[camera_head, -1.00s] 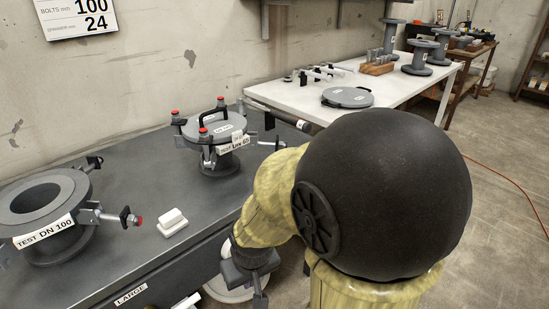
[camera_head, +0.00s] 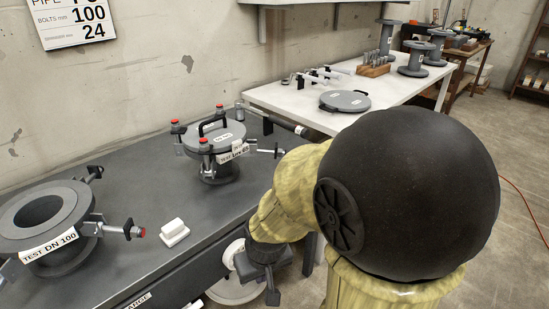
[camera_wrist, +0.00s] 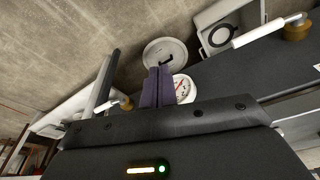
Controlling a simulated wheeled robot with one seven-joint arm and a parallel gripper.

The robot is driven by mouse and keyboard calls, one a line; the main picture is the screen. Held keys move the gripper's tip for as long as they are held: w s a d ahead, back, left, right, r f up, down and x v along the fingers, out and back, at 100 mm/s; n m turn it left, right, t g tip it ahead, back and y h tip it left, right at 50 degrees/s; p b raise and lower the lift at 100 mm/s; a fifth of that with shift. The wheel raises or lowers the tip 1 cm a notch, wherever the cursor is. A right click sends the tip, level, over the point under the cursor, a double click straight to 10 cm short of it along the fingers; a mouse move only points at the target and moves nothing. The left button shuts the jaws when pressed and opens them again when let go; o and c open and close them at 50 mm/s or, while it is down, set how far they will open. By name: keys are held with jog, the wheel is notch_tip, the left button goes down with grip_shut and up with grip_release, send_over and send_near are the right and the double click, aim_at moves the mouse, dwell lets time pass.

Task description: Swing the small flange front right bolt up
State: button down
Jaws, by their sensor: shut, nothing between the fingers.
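The small flange (camera_head: 219,165), with a "TEST DN 65" label, stands on the dark bench under a grey lid (camera_head: 215,137) with a black handle. Three red-capped bolts stand upright around it. The front right bolt (camera_head: 268,152) is swung outward to the right, roughly level, clear of the lid. My gripper (camera_head: 272,297) hangs in front of the bench, lower than the flange and apart from it. In the wrist view its dark fingers (camera_wrist: 158,86) are together and empty. I cannot clearly pick out the front right bolt in the wrist view.
The larger "TEST DN 100" flange (camera_head: 22,235) stands at left with swing bolts outward. A white block (camera_head: 174,231) lies between the flanges. A bar (camera_head: 280,122) lies behind the small flange. A white table (camera_head: 295,97) stands beyond. A dial gauge (camera_wrist: 184,88) shows behind my fingers.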

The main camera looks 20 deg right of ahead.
jog(key=w+r+n+p, duration=0.2)
jog(key=w+r+p, duration=0.1)
jog(key=r+p, duration=2.5)
jog(key=w+d+f+n+t+h+p, duration=0.1)
jog(key=w+d+f+n+t, duration=0.4)
jog(key=n, duration=0.9)
jog(key=w+d+f+n+t+h+p, duration=0.2)
jog(key=w+d+f+n+t+h, duration=0.2)
jog(key=w+f+n, duration=0.5)
notch_tip(320, 180, down, 2)
jog(key=d+n+t, duration=0.1)
jog(key=d+n, duration=0.1)
jog(key=n, duration=0.3)
jog(key=shift+w+d+h, duration=0.15)
jog(key=shift+w+h, duration=0.05)
jog(key=shift+h, duration=0.1)
jog(key=shift+f, duration=0.1)
